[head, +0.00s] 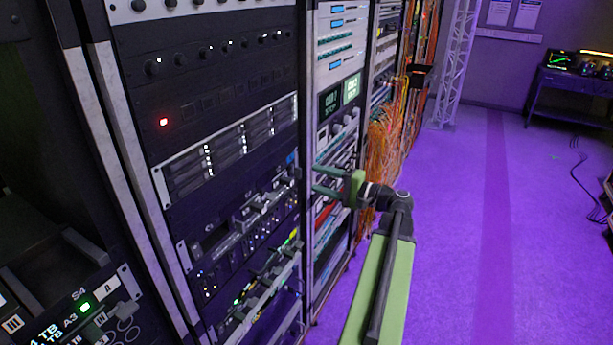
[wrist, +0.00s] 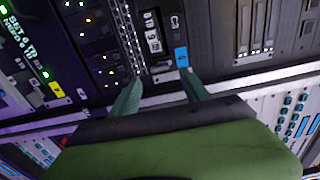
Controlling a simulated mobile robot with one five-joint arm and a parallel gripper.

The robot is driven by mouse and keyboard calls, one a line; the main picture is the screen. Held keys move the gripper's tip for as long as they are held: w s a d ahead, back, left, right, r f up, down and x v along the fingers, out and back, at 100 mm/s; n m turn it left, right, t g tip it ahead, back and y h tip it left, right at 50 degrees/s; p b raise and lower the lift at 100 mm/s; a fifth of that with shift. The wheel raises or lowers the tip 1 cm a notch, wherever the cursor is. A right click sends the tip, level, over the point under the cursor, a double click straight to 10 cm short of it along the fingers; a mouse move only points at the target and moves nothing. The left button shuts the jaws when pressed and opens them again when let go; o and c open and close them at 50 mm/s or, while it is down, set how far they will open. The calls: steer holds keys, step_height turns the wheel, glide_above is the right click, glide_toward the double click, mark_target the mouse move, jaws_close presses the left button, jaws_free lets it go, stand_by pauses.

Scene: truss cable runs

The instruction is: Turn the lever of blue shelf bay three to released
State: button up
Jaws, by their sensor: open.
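My gripper (head: 317,179) is open, with two green fingers reaching left towards the rack front in the head view. In the wrist view my gripper (wrist: 160,82) also shows open and empty, its fingertips just below a dark panel. A blue label (wrist: 181,57) sits near the right fingertip in that view, and a small blue tag (head: 292,158) shows on the rack in the head view. I cannot read a bay number on either. A dark module (wrist: 152,38) with white markings is left of the blue label. I cannot make out the lever or its position.
A tall equipment rack (head: 230,60) fills the left, with protruding handles and cables low down. Orange cables (head: 385,150) hang beyond my gripper. The purple floor (head: 460,240) is open on the right. A truss column (head: 457,60) and a dark desk (head: 570,90) stand behind.

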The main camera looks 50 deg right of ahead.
steer(key=v, duration=1.1)
steer(key=shift+s, duration=0.1)
